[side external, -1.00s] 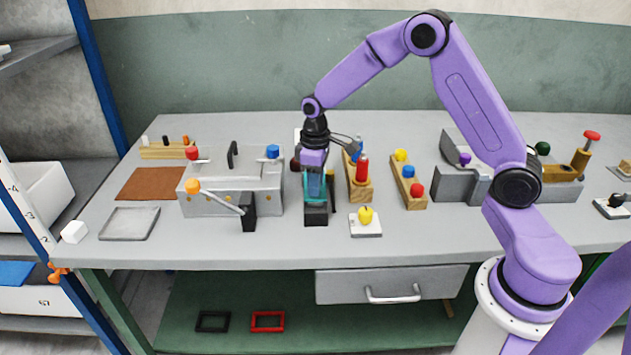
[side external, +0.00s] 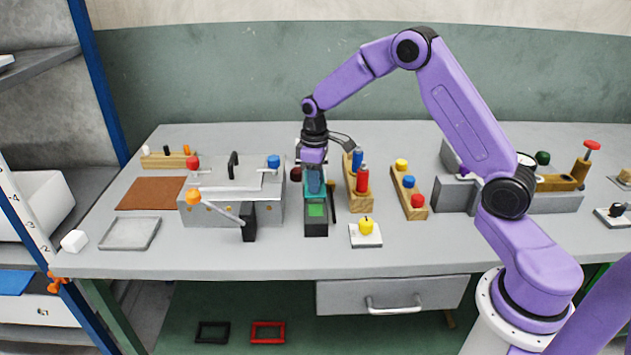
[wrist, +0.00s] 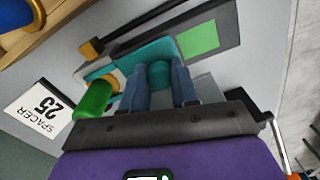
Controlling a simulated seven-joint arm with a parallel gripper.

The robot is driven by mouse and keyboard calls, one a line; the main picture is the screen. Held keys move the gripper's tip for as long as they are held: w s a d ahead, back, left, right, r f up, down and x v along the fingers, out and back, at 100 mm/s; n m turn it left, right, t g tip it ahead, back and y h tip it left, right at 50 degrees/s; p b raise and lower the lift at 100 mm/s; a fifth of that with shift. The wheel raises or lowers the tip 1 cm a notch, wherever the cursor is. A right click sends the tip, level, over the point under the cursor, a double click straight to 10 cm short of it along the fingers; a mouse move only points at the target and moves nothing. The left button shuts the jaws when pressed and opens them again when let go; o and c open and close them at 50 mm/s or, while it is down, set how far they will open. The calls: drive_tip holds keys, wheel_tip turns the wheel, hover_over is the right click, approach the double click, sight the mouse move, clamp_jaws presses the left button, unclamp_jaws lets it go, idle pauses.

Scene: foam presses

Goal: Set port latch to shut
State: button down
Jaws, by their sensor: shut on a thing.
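A dark slide block (side external: 316,229) with a teal slider stands on the bench right of the grey press. I take it for the port latch, though no label on it is readable. In the wrist view the teal slider (wrist: 128,62) has a round teal knob (wrist: 159,75). My gripper (side external: 315,192) is at this slider, pointing down. In the wrist view my gripper (wrist: 161,90) is shut on the teal knob, one finger on each side. A green patch (wrist: 198,40) shows bare on the dark block beside the slider. The fingers partly hide the slider.
The grey press (side external: 218,212) with an orange-knobbed lever stands close left. A wooden rack (side external: 358,202) with red and blue cylinders is close right. A green cylinder (wrist: 93,100) and a "SPACER 25" card (wrist: 38,108) lie near my fingers. A yellow-knobbed plate (side external: 366,240) is at front right.

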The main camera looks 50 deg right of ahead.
drive_tip(key=shift+w+d+r, duration=0.1)
drive_tip(key=shift+w+d, duration=0.1)
drive_tip(key=shift+w, duration=0.05)
drive_tip(key=c, duration=0.9)
unclamp_jaws()
drive_tip(key=shift+o, duration=0.2)
wheel_tip(320, 180, up, 17)
drive_tip(key=shift+r, duration=0.2)
drive_tip(key=shift+s+a, duration=0.1)
drive_tip(key=s+a+f+n, duration=0.1)
drive_tip(key=s+a+n, duration=0.1)
drive_tip(key=s+a, duration=0.55)
drive_tip(key=s+a+f+n, duration=0.1)
drive_tip(key=s+a, duration=0.4)
drive_tip(key=s, duration=0.5)
drive_tip(key=s+d+f+n, duration=0.1)
drive_tip(key=s+f, duration=0.1)
drive_tip(key=s, duration=0.7)
drive_tip(key=s+d+f+n, duration=0.1)
drive_tip(key=s+f+n, duration=0.1)
drive_tip(key=s, duration=0.8)
drive_tip(key=shift+s+d+f+n, duration=0.25)
drive_tip(key=shift+d+f+n, duration=0.1)
drive_tip(key=shift+f, duration=0.15)
